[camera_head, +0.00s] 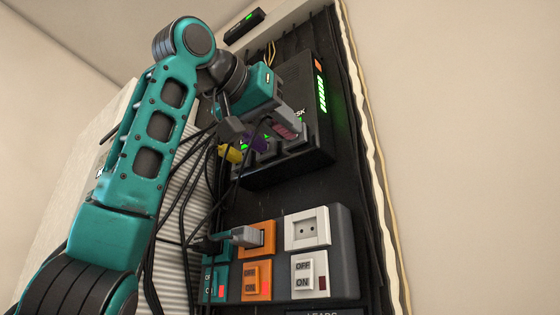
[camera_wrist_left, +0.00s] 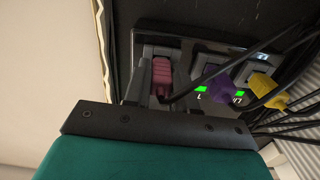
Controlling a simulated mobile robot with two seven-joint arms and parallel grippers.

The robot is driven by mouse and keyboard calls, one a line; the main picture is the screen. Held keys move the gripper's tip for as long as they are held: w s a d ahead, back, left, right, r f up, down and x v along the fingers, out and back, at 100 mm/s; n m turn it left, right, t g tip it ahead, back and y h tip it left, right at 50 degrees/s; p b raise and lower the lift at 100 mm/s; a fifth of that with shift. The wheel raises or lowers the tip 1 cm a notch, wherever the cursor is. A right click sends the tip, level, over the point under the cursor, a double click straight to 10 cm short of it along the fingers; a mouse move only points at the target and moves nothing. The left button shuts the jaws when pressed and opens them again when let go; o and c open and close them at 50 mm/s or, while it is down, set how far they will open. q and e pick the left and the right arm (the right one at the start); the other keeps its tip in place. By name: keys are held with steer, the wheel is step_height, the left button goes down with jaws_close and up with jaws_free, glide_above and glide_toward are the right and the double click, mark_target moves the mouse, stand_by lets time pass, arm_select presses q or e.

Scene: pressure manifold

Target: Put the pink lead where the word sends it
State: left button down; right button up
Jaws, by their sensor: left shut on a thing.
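My left gripper (camera_head: 283,122) reaches in from the left to a black box (camera_head: 316,148) on the dark panel. It is shut on the pink plug of the pink lead (camera_head: 288,131). In the left wrist view the pink plug (camera_wrist_left: 163,75) sits between the fingers, facing a grey port at the end of the row. I cannot tell whether it is seated. Only the letters "SK" of a label (camera_head: 299,112) show beside it; the rest is hidden. My right gripper is not in view.
A purple plug (camera_wrist_left: 217,84) and a yellow plug (camera_wrist_left: 265,87) are beside it, with green lights near them. Black cables hang across the left. Below, a grey plug (camera_head: 247,236) is at an orange socket (camera_head: 262,227); the white socket (camera_head: 307,229) is empty.

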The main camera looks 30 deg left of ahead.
arm_select(q)
steer(key=c, duration=0.8)
jaws_free()
steer(key=shift+c, duration=0.2)
steer(key=s+a+b, duration=0.1)
steer(key=s+b, duration=0.1)
steer(key=s, duration=1.1)
